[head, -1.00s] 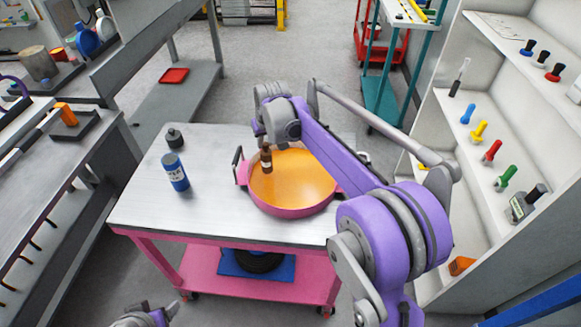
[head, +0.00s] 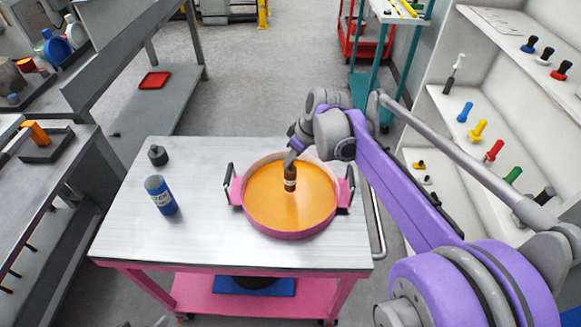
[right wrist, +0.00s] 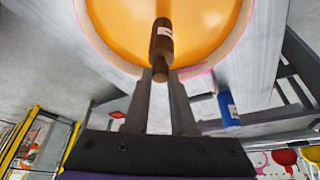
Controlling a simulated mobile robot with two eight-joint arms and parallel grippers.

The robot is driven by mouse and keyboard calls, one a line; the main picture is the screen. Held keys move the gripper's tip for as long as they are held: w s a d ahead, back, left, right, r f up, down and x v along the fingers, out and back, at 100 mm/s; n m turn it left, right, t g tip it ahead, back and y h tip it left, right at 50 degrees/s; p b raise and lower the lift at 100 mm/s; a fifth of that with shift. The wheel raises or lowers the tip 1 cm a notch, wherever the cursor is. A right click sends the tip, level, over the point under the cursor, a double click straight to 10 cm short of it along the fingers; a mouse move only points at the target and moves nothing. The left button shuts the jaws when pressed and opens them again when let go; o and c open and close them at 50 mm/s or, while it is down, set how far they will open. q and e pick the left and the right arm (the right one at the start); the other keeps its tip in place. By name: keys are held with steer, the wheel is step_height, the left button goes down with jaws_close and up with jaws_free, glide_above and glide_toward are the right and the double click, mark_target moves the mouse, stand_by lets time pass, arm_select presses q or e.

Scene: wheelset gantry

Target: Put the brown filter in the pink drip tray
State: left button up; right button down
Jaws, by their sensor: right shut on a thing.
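The brown filter (head: 290,178), a small dark cylinder with a white label, is held upright by my right gripper (head: 293,160). In the right wrist view the filter (right wrist: 161,42) sits between the two finger tips of the gripper (right wrist: 160,76), which is shut on it. The pink drip tray (head: 290,233) is a round pan with an orange inside and two dark handles. The filter appears over the middle of the tray; I cannot tell whether it touches the bottom. My left gripper is not in view.
The tray stands on a steel-topped pink cart (head: 130,225). A blue bottle (head: 161,196) and a small dark bottle (head: 158,155) stand left of the tray. White shelves (head: 470,140) with colored-handled items are at the right. The cart's left front is clear.

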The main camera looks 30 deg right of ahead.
mark_target(291, 169)
steer(key=shift+w+f, duration=0.1)
steer(key=shift+f, duration=1.9)
steer(key=shift+f, duration=0.2)
steer(key=c, duration=0.7)
jaws_free()
steer(key=shift+c, duration=0.2)
steer(key=shift+r, duration=0.1)
steer(key=v, duration=1.2)
steer(key=s+a+f+m+t+h, duration=0.1)
steer(key=s+a+f+m, duration=0.3)
steer(key=s+a+f, duration=0.9)
steer(key=s+f, duration=0.1)
steer(key=s, duration=0.1)
steer(key=shift+s+t+h+p, duration=0.3)
steer(key=shift+h, duration=0.1)
steer(key=shift+a+f, duration=0.1)
